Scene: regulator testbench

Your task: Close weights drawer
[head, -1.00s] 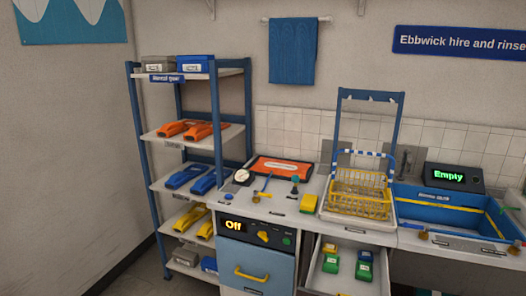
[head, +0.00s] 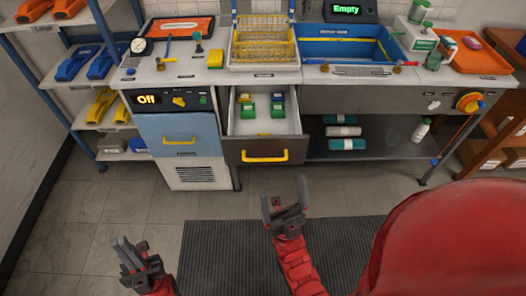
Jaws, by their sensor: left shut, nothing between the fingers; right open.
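The weights drawer (head: 234,150) is pulled out below the counter, in the middle of the head view. It has a dark front with a yellow handle (head: 265,156). Several small green, blue and yellow weights (head: 249,111) sit inside on its pale floor. My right gripper (head: 284,191) is open and empty, in front of the drawer and nearer to me, apart from the handle. My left gripper (head: 122,246) is shut and empty, lower left, well away from the drawer.
A blue cabinet door (head: 181,132) with its own yellow handle is left of the drawer, under a panel reading "Off" (head: 147,99). An open lower shelf (head: 385,147) with rolls is to the right. A dark ribbed mat (head: 225,250) covers the floor in front.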

